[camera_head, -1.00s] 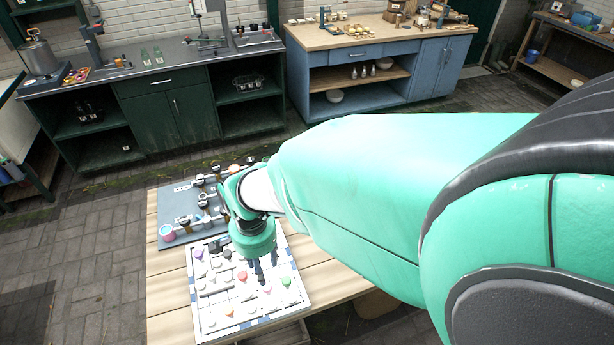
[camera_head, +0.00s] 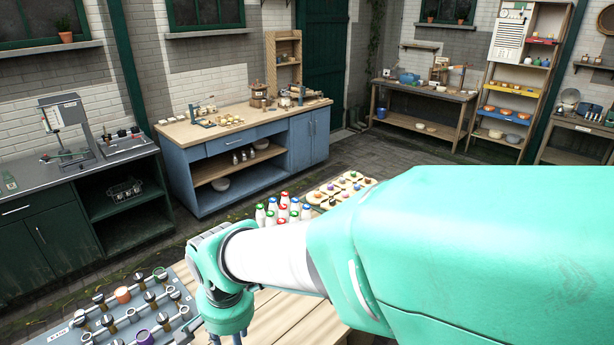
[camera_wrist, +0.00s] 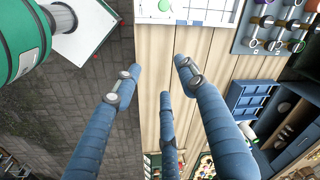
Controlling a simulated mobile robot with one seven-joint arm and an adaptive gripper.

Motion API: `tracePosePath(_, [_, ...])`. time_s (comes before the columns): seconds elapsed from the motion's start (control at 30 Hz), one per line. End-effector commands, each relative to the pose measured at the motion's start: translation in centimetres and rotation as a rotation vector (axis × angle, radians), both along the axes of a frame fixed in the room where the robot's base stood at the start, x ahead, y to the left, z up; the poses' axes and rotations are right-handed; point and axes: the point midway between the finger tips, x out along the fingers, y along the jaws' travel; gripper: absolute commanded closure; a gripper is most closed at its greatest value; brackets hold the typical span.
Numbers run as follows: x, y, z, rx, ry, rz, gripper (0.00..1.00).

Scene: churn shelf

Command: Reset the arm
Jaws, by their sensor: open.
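My arm reaches from the right side of the head view to my gripper (camera_head: 222,338) at the bottom, whose fingers are mostly cut off by the picture edge. In the wrist view my gripper (camera_wrist: 155,84) has three blue fingers spread apart, with nothing between them. They are over the wooden table (camera_wrist: 200,60); I cannot tell their exact height. In the head view the table (camera_head: 285,325) lies beneath and to the right of my gripper.
A grey rack of small tools (camera_head: 62,338) lies just left of my gripper. White bottles with coloured caps (camera_head: 283,210) and a tray of small items (camera_head: 318,196) stand beyond my forearm. A white board (camera_wrist: 150,12) shows in the wrist view. A blue cabinet (camera_head: 240,170) stands behind.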

Motion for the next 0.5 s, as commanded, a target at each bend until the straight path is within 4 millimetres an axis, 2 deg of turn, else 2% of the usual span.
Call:
tracePosePath(0.03, [0.7,-1.9,1.2,0.010,-0.015,-0.009,0.58])
tracePosePath(0.2, [1.9,-7.6,4.4,0.028,-0.064,-0.009,0.58])
tracePosePath(0.5, [1.8,-17.5,9.0,0.037,-0.158,-0.013,0.58])
